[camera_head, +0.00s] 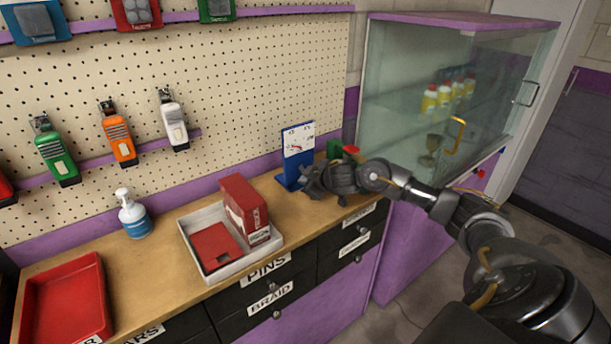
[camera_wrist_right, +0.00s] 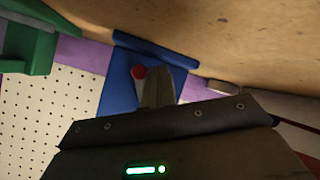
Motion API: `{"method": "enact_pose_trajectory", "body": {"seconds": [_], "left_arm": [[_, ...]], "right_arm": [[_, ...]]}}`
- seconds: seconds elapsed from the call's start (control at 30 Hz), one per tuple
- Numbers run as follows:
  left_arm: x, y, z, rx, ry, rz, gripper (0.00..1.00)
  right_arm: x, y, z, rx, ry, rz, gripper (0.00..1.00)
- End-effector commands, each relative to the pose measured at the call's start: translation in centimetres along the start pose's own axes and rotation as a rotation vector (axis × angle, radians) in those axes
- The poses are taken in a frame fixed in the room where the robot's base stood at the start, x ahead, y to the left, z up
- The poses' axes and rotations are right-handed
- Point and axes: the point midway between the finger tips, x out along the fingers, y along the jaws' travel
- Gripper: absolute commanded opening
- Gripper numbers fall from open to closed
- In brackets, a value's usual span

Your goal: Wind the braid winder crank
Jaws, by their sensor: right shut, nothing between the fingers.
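My right gripper (camera_head: 314,184) is at the far right end of the workbench, close in front of a blue stand (camera_head: 290,170) with a white dial face. In the right wrist view its fingers (camera_wrist_right: 158,88) are together with nothing between them. A small red knob (camera_wrist_right: 138,72) shows just beside the fingertips against the blue stand (camera_wrist_right: 118,95); I cannot tell whether they touch. A green device (camera_head: 333,148) with a red part on top stands just behind my wrist, partly hidden; it shows as a green frame in the wrist view (camera_wrist_right: 35,45). I cannot tell which is the winder crank. My left gripper is out of view.
A grey tray (camera_head: 190,224) with a red box (camera_head: 245,205) stands left of the blue stand. A pump bottle (camera_head: 135,218) and red tray (camera_head: 100,300) are further left. A glass cabinet (camera_head: 400,60) stands at right. The bench between grey tray and blue stand is narrow.

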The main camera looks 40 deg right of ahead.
Motion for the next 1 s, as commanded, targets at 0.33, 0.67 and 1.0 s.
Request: {"method": "enact_pose_trajectory", "body": {"seconds": [0.33, 0.67, 1.0], "left_arm": [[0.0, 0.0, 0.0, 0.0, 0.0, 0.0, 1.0], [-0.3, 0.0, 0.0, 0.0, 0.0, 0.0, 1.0], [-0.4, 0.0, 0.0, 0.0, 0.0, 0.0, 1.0]], "right_arm": [[0.1, 0.3, 0.5, 0.0, -0.006, 0.001, 0.0], [0.0, 1.1, 1.0, -0.001, -0.007, 0.002, 0.0], [0.1, 1.2, 1.1, -0.001, -0.005, 0.002, 0.0]]}}
